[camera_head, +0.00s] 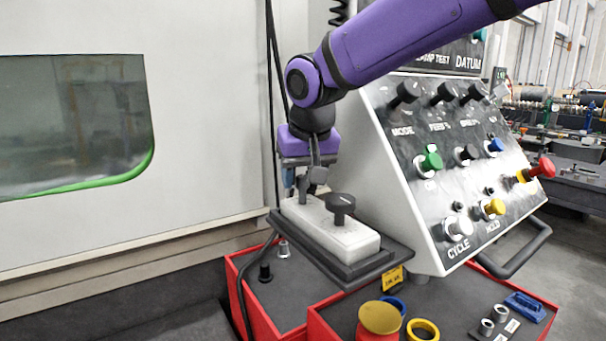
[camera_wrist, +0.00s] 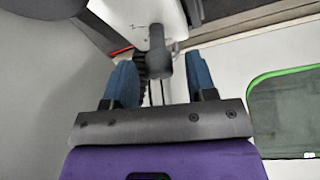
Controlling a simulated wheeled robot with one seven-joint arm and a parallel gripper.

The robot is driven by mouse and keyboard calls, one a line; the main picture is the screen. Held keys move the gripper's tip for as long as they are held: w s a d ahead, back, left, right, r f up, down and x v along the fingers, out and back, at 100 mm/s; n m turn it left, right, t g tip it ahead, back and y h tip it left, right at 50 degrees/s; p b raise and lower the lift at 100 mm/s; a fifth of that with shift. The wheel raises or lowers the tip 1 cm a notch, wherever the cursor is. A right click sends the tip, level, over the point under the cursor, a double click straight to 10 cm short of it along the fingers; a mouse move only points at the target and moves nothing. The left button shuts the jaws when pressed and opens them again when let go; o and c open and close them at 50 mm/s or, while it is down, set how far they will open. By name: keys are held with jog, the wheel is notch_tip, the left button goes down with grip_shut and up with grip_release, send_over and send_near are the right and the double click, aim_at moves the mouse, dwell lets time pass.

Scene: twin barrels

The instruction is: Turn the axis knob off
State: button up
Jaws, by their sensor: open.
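A white box (camera_head: 345,238) lies on a dark tray-like stand and carries a black knob (camera_head: 341,205) towards its near end. A second dark knob stands near its far end, partly hidden by my gripper (camera_head: 304,180). I cannot read which one is the axis knob. In the wrist view my gripper (camera_wrist: 162,78) is open, with one blue finger on each side of a dark grey knob (camera_wrist: 159,58) on the white box (camera_wrist: 150,14). Gaps show between the fingers and the knob, and nothing is gripped.
A tilted control panel (camera_head: 400,160) with several knobs and coloured buttons stands close to the right of the box. Red-edged tool cabinets (camera_head: 300,325) sit below, with a yellow-topped part (camera_head: 380,318) and rings on them. A machine door with a green-edged window (camera_head: 75,125) is at left.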

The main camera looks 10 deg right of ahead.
jog(key=c, duration=0.9)
jog(key=shift+n, duration=0.3)
jog(key=n+y, duration=0.1)
jog(key=n, duration=0.1)
jog(key=n+g+y, duration=0.1)
jog(key=n, duration=0.2)
jog(key=shift+d, duration=0.15)
jog(key=n+g, duration=0.1)
jog(key=n, duration=0.2)
jog(key=n+y, duration=0.1)
jog(key=n, duration=0.2)
jog(key=shift+w+g+y, duration=0.1)
jog(key=shift+g+y, duration=0.2)
jog(key=shift+g, duration=0.1)
jog(key=shift+n, duration=0.3)
jog(key=o, duration=0.9)
